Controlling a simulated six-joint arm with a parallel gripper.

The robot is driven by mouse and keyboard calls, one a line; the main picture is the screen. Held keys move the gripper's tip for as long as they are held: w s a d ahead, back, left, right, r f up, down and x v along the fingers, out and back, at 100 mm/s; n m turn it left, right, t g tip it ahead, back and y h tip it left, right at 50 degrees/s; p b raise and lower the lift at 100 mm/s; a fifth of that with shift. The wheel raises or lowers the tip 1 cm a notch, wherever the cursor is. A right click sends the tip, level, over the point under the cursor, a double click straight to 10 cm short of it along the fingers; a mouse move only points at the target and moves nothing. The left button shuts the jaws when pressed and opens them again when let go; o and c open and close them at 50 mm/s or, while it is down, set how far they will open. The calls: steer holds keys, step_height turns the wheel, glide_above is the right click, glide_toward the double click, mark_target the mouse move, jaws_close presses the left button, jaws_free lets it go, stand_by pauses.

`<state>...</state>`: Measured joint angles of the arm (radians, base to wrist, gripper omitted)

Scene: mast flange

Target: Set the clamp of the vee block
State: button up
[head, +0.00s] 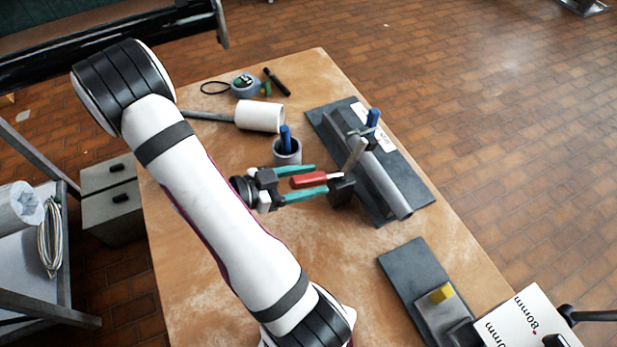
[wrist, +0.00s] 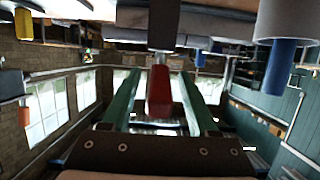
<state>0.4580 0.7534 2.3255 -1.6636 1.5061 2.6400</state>
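The vee block sits on a dark base plate (head: 322,121) on the wooden bench, with a long grey round bar (head: 391,190) lying along it. The clamp has a dark body (head: 341,190) at the near side of the plate, a grey arm (head: 355,153) that stands up at a tilt, and a red handle (head: 309,180) pointing left. My gripper (head: 320,179) has its two teal fingers on either side of the red handle. In the wrist view the red handle (wrist: 158,92) is between the fingers, with a gap on both sides, so the gripper is open.
A grey cup (head: 288,154) with a blue-handled item stands behind my gripper. A white-headed mallet (head: 260,117), a tape measure (head: 245,86) and a black marker (head: 277,81) lie farther back. A second dark plate (head: 411,263) with a yellow piece (head: 441,293) and a white box (head: 522,324) are front right.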

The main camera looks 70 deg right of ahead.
stand_by(0.3)
steer(key=v, duration=1.5)
steer(key=shift+w+a, duration=0.3)
steer(key=s+a+r+n+t+y, duration=0.3)
steer(key=a+n+t+y, duration=0.2)
steer(key=a+n, duration=0.5)
steer(key=s+a+r+n+t+y, duration=0.3)
steer(key=a+n+y, duration=0.3)
steer(key=a+n, duration=0.4)
steer(key=shift+s+n+t+y, duration=0.4)
steer(key=shift+s+n+t, duration=0.3)
steer(key=shift+t, duration=0.2)
